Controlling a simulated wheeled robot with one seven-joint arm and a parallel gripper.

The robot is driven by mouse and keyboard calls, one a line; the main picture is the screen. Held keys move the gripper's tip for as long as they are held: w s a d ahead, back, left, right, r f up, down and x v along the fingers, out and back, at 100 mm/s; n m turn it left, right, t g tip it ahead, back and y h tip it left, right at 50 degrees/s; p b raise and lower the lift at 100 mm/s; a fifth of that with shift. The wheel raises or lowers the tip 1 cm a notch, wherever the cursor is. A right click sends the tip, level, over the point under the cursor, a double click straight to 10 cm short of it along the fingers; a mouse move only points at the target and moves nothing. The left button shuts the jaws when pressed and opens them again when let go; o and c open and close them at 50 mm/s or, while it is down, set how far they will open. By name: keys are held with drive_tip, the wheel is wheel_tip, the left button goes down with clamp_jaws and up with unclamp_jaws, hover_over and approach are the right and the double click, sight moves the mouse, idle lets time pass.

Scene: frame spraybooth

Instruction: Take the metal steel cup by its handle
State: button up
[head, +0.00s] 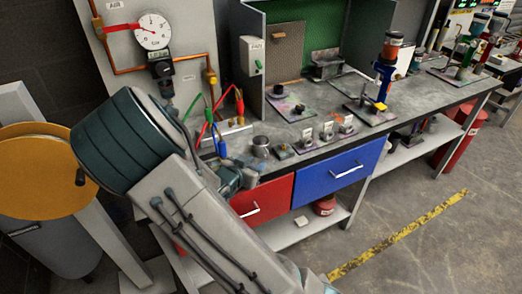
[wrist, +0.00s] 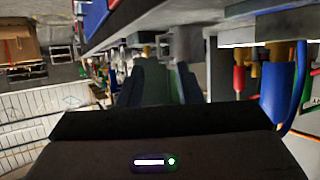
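A small grey metal cup (head: 261,146) stands upright on the bench near its front edge, above the red drawer, in the head view. Its handle cannot be made out. My gripper (head: 232,177) is beside the bench's front edge, left of and nearer than the cup, and largely hidden behind my arm. In the wrist view two dark greenish shapes that look like my gripper's fingers (wrist: 166,82) point away, in shadow. Whether they are apart is unclear. I cannot pick out the cup in the wrist view.
The bench (head: 372,131) holds several small tagged parts right of the cup. Red, green and blue hoses (head: 222,147) rise behind and left of it. Below are a red drawer (head: 262,201) and a blue drawer (head: 337,177). Open floor (head: 430,235) lies at right.

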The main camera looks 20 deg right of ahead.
sight(268, 157)
drive_tip(key=shift+x, duration=3.55)
drive_tip(key=shift+s+f, duration=0.1)
drive_tip(key=shift+s, duration=0.05)
clamp_jaws()
